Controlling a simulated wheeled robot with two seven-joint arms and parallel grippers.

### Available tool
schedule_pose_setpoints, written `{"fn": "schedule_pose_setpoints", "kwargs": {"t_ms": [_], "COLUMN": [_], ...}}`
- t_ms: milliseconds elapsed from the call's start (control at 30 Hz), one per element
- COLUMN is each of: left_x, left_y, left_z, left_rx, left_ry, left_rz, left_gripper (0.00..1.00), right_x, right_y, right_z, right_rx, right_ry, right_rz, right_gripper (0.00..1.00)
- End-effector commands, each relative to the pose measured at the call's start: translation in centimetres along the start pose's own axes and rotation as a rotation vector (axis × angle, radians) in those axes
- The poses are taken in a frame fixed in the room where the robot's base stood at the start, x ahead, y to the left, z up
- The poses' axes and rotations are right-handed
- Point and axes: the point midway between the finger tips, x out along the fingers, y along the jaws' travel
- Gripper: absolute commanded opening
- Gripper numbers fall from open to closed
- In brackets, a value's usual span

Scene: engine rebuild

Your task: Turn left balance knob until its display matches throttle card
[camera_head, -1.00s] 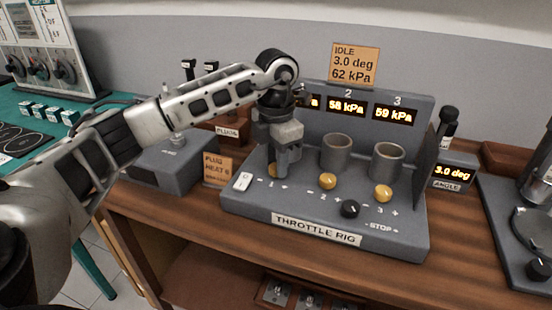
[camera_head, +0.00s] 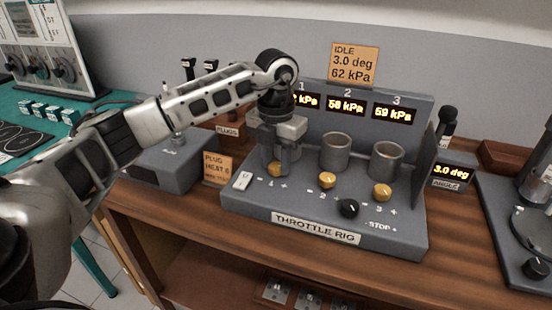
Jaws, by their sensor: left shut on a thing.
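The throttle rig (camera_head: 318,230) stands on the wooden bench with three displays on its back panel. Display 1 (camera_head: 306,100) is partly hidden by my gripper; only its end, "2 kPa", shows. Display 2 (camera_head: 346,105) reads 58 kPa and display 3 (camera_head: 394,112) reads 59 kPa. The throttle card (camera_head: 355,64) above reads IDLE, 3.0 deg, 62 kPa. My left gripper (camera_head: 278,168) points down over the left balance knob (camera_head: 275,169), a yellow knob, and is shut on it. The knob is mostly hidden between the fingers. My right gripper is not in view.
Two other yellow knobs, the middle (camera_head: 327,180) and right (camera_head: 382,192), sit close by. A black stop knob (camera_head: 348,208) is in front. Metal cylinders (camera_head: 336,152) stand behind them. The angle display (camera_head: 451,172) reads 3.0 deg.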

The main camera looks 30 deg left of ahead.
Motion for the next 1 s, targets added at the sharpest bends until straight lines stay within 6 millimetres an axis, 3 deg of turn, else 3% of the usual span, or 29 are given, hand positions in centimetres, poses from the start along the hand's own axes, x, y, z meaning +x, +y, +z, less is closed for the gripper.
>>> {"fn": "schedule_pose_setpoints", "kwargs": {"t_ms": [233, 267, 333, 733, 867, 1000], "left_x": [-0.2, -0.2, -0.2, -0.8, -2.8, -6.2], "left_y": [0.1, 0.1, 0.1, 0.0, 0.0, 0.0], "left_z": [0.1, 0.1, 0.1, 0.1, 0.1, 0.1], "left_rx": [-0.001, -0.001, -0.001, 0.001, 0.002, 0.002], "left_ry": [-0.007, -0.007, -0.007, -0.005, -0.008, -0.009], "left_rz": [0.0, 0.0, 0.0, -0.001, -0.002, -0.002], "left_gripper": [0.07, 0.33, 0.52, 0.52, 0.52, 0.52], "right_x": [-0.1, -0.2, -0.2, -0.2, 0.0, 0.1], "right_y": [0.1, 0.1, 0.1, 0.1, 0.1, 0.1], "right_z": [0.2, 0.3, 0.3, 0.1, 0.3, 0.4], "right_rx": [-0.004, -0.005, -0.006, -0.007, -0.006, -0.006], "right_ry": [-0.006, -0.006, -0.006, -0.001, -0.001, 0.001], "right_rz": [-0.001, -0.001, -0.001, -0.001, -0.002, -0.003], "right_gripper": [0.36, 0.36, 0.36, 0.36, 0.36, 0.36]}}
